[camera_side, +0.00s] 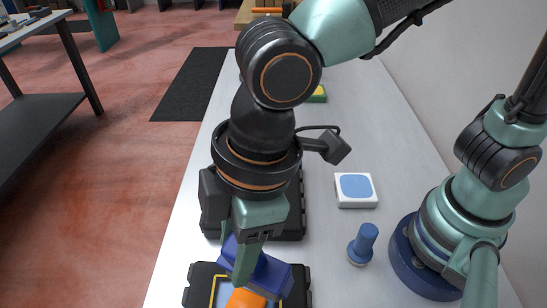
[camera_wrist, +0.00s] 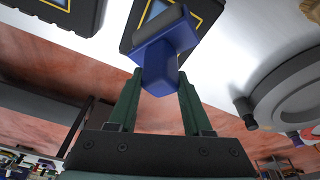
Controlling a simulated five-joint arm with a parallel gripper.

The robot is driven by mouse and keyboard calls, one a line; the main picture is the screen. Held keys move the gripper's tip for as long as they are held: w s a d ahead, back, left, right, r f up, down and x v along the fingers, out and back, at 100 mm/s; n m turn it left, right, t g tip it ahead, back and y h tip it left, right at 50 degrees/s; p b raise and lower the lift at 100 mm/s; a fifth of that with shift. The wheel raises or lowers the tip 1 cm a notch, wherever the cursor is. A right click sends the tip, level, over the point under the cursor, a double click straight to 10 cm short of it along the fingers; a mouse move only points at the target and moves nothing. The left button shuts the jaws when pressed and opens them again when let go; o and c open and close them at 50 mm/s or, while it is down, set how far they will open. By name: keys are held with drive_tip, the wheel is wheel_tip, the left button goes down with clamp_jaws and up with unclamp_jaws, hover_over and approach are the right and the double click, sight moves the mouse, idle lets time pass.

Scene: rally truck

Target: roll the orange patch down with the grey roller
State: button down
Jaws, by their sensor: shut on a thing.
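My gripper (camera_side: 243,272) has its green fingers shut on a dark blue block-like tool (camera_side: 272,272). In the wrist view my gripper (camera_wrist: 157,98) holds the tool (camera_wrist: 160,68) by its thick handle, with a wider crossbar at the far end. An orange patch (camera_side: 246,299) shows at the bottom edge of the side view, just in front of the tool, on a black tray (camera_side: 203,286) with a yellow outline. I cannot tell whether the tool touches the patch or tray.
A second black tray (camera_side: 211,215) lies behind my gripper. To the right are a white block with a blue top (camera_side: 356,188) and a small blue upright-handled piece (camera_side: 364,245). The white bench (camera_side: 325,225) is clear between them. A black mat (camera_side: 190,86) lies on the red floor.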

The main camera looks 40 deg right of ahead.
drive_tip(key=shift+r, duration=0.1)
drive_tip(key=shift+a+v, duration=0.1)
drive_tip(key=shift+v, duration=0.6)
drive_tip(key=shift+a+v, duration=0.15)
drive_tip(key=shift+v, duration=0.55)
drive_tip(key=shift+w, duration=0.25)
drive_tip(key=w+d+f+m, duration=0.2)
drive_tip(key=w+d+m, duration=0.5)
drive_tip(key=w+d, duration=0.65)
drive_tip(key=w+d+f+m+t+h, duration=0.1)
drive_tip(key=d+m, duration=0.5)
drive_tip(key=d, duration=1.3)
drive_tip(key=shift+w+f+h, duration=0.3)
drive_tip(key=shift+f+h, duration=0.2)
drive_tip(key=shift+f, duration=0.2)
